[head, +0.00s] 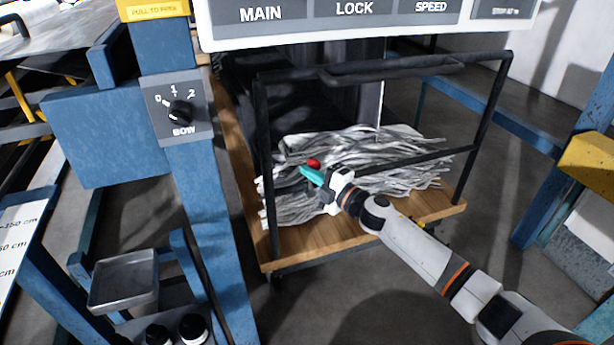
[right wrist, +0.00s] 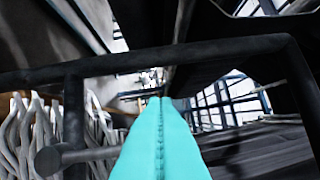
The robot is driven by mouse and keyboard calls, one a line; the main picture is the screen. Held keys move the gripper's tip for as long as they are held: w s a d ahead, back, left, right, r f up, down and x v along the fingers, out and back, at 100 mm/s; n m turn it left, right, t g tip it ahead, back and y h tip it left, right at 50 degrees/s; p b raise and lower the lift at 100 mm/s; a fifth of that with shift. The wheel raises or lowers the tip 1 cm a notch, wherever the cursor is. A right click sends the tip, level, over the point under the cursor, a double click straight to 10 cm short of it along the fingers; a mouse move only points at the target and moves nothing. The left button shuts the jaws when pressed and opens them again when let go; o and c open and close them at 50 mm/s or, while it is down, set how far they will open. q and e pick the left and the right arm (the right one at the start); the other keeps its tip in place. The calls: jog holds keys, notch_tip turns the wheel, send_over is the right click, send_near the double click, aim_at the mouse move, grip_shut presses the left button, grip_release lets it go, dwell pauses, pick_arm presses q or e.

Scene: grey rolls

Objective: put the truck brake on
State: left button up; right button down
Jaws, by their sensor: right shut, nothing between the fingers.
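The truck is a cart with a wooden deck (head: 330,250) and a black tube frame (head: 263,150). A small red knob-like part (head: 314,163) shows right beside my right gripper's fingertips; I cannot tell whether it is the brake or whether they touch. My right gripper (head: 306,171) has teal fingers, shut and empty, reaching in over the cart at its front side. In the right wrist view the shut fingers (right wrist: 162,110) point ahead, with a black tube (right wrist: 200,55) crossing the view. My left gripper is not in view.
A blue post with a BOW knob (head: 181,113) stands left of the cart, and a small tray (head: 124,280) is at lower left. A labelled panel (head: 350,32) overhangs the top. Grey floor is open in front.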

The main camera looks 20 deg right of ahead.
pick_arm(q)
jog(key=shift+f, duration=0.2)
pick_arm(e)
jog(key=shift+d, duration=0.15)
